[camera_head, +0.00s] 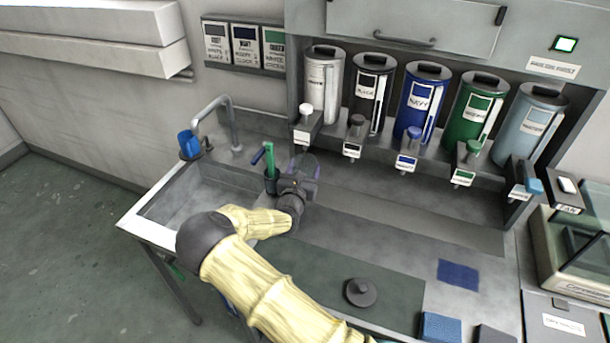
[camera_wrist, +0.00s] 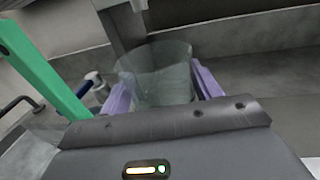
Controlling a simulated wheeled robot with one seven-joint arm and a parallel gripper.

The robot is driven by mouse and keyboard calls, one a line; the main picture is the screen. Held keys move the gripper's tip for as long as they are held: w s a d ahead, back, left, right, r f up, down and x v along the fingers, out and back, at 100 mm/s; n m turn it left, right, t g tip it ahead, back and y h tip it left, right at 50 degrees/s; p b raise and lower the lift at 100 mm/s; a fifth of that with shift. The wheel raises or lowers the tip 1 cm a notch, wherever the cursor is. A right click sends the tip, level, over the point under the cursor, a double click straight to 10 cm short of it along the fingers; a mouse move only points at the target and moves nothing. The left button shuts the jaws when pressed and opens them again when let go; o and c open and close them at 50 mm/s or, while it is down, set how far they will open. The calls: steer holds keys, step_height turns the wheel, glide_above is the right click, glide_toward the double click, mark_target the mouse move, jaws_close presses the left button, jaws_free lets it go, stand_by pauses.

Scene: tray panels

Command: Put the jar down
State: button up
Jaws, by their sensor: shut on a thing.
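A clear, see-through jar (camera_wrist: 158,62) stands between the two purple fingers of my gripper (camera_wrist: 163,85) in the wrist view. My gripper is shut on it. In the head view my gripper (camera_head: 302,172) is over the back of the counter, just right of the sink; the jar is hard to make out there. I cannot tell whether the jar's base touches the counter.
A green-handled tool (camera_head: 269,160) stands in a dark holder close to my gripper's left; its green bar (camera_wrist: 40,70) fills the wrist view's left. Several dispensers (camera_head: 418,100) hang behind. A dark round lid (camera_head: 361,292) lies on the dark mat (camera_head: 315,275). The counter's middle is clear.

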steer(key=shift+w+d, duration=0.15)
steer(key=shift+w, duration=0.35)
steer(key=shift+f+p, duration=0.35)
steer(key=shift+f, duration=1.3)
steer(key=shift+f, duration=0.1)
steer(key=o, duration=1.2)
steer(key=shift+c, duration=0.2)
steer(key=shift+s, duration=0.1)
steer(key=b+v, duration=0.1)
steer(key=v, duration=1.1)
